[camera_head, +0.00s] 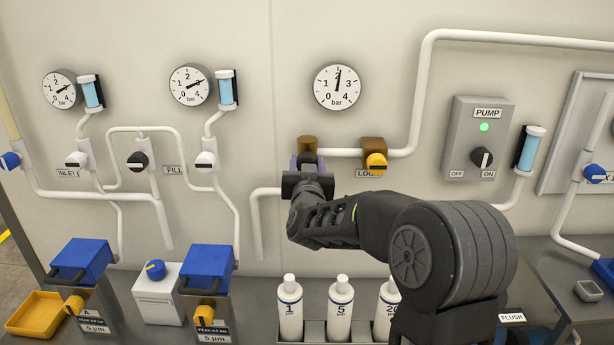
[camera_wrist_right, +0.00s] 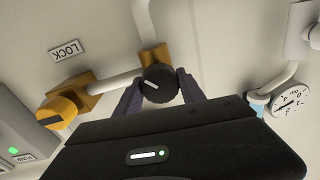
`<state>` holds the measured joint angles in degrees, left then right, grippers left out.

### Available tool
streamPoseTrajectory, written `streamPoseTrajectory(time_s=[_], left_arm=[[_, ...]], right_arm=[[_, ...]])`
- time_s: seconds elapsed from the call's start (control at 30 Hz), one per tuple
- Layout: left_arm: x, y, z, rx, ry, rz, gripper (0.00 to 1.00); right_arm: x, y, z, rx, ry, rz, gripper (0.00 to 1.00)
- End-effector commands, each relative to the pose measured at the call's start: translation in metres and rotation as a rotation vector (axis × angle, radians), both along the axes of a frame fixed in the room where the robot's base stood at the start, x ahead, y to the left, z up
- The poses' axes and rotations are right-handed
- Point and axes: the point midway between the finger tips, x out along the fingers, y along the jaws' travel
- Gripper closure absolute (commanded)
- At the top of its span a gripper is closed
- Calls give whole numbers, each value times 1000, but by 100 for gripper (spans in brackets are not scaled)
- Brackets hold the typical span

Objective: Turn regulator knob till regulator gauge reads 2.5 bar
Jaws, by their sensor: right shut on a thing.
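The regulator gauge (camera_head: 337,87) is a white dial marked 0 to 4 bar. Its needle points almost straight up, slightly right of the 2, at about 2.1 bar. Below it, the brown regulator body (camera_head: 307,145) sits on the white pipe. In the right wrist view the regulator knob (camera_wrist_right: 159,84) is black with a white pointer line. My right gripper (camera_head: 307,163) is shut on this knob, one dark finger on each side. In the head view the gripper hides the knob. My left gripper is not in view.
A yellow lock knob (camera_head: 376,161) sits just right of the regulator, above a LOCK label (camera_wrist_right: 64,50). The pump box (camera_head: 478,140) with a green light is farther right. White bottles (camera_head: 341,310) stand below my right arm. Two more gauges hang at left.

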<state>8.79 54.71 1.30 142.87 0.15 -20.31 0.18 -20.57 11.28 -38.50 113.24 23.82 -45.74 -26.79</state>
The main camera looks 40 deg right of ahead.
Motion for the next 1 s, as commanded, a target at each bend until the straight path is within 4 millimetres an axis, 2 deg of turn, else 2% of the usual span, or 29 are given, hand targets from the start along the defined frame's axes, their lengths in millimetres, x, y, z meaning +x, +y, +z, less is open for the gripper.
streamPoseTrajectory(time_s=[0.03,0.4,0.63,1.0], left_arm=[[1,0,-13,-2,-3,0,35],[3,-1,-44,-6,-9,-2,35],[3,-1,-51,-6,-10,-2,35],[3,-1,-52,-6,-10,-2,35]], right_arm=[[0,0,-7,36,-28,1,94],[0,0,-4,255,-192,2,94],[0,0,-2,317,-238,3,94],[0,1,-1,330,-248,2,94]])
